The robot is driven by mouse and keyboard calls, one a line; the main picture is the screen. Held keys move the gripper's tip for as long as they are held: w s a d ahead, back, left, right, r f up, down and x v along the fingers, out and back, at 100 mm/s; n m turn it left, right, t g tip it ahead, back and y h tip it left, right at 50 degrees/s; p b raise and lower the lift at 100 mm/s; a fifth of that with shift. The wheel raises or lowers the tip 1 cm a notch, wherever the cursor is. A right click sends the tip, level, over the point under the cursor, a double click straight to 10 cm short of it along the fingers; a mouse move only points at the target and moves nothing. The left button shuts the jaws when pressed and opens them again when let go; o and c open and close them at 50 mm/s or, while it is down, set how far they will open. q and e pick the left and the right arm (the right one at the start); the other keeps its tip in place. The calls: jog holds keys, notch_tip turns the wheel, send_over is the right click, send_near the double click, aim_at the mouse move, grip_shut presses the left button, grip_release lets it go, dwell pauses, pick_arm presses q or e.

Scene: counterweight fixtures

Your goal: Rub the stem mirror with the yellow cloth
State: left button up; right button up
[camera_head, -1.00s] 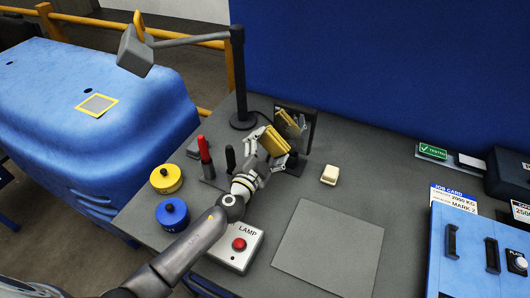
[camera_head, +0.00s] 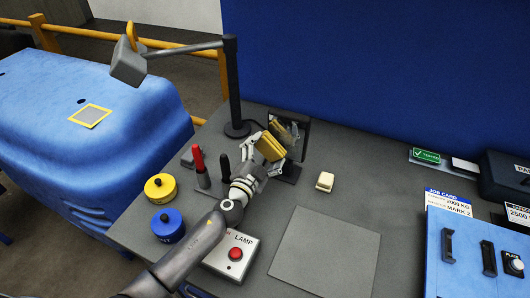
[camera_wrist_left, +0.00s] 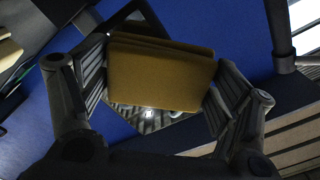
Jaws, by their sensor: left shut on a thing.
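The stem mirror (camera_head: 299,127) stands upright on a dark base towards the back of the grey bench in the head view. My left gripper (camera_head: 268,155) is shut on the yellow cloth (camera_head: 271,147), a folded pad, and holds it in front of the mirror's lower left part. In the left wrist view the cloth (camera_wrist_left: 160,75) sits between both fingers and hides much of the mirror (camera_wrist_left: 150,119). I cannot tell whether the cloth touches the glass. My right gripper is not in view.
A black lamp post (camera_head: 235,90) stands just left of the mirror. A red marker (camera_head: 199,162), yellow pot (camera_head: 160,187) and blue pot (camera_head: 167,225) are left of my arm. A cream block (camera_head: 325,181) is right. The grey mat (camera_head: 325,255) is bare.

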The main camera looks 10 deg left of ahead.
pick_arm(q)
jog(key=shift+w+d, duration=0.15)
jog(key=shift+w, duration=0.7)
jog(key=shift+w+b, duration=0.35)
jog(key=shift+b, duration=0.05)
jog(key=shift+d, duration=0.2)
